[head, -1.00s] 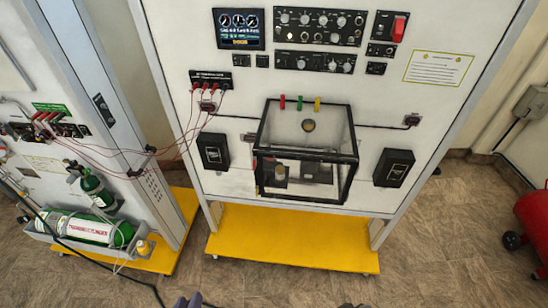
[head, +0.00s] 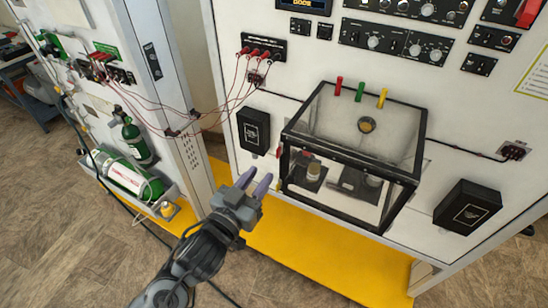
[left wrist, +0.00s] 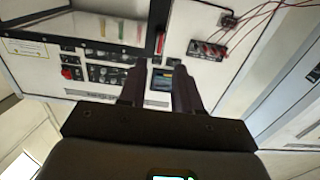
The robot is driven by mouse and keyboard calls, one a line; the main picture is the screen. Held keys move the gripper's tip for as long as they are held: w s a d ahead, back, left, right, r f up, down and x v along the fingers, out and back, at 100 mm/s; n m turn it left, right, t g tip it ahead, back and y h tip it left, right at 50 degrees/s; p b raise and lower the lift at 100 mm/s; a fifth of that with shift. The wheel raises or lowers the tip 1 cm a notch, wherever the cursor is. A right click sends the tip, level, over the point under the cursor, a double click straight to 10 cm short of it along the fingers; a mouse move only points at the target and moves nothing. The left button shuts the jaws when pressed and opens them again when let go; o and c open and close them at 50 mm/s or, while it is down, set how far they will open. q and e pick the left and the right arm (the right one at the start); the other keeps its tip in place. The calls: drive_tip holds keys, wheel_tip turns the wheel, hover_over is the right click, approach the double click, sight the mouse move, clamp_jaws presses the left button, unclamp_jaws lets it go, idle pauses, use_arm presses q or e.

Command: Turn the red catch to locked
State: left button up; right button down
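A clear box (head: 296,139) with a black frame is fixed to the white panel. On its top edge stand an upright red catch (head: 339,86), a green one (head: 360,91) and a yellow one (head: 382,97). A smaller red part (head: 279,151) shows at the box's left edge. My left gripper (head: 254,180) is open and empty, with a gap between its fingers. It is left of the box's lower left corner, below the red catch and apart from it. The left wrist view shows the open fingers (left wrist: 163,68) toward the panel. My right gripper is out of view.
Black boxes flank the clear box on the left (head: 253,132) and right (head: 467,207). Red leads (head: 232,92) hang from a socket strip at upper left. Knob panels (head: 398,41) are above. A yellow base (head: 310,258) is below.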

sight(277, 154)
use_arm(q)
drive_tip(key=p+x, duration=0.1)
drive_tip(key=x, duration=0.6)
drive_tip(key=shift+w+d, duration=0.2)
drive_tip(key=shift+w, duration=0.1)
clamp_jaws()
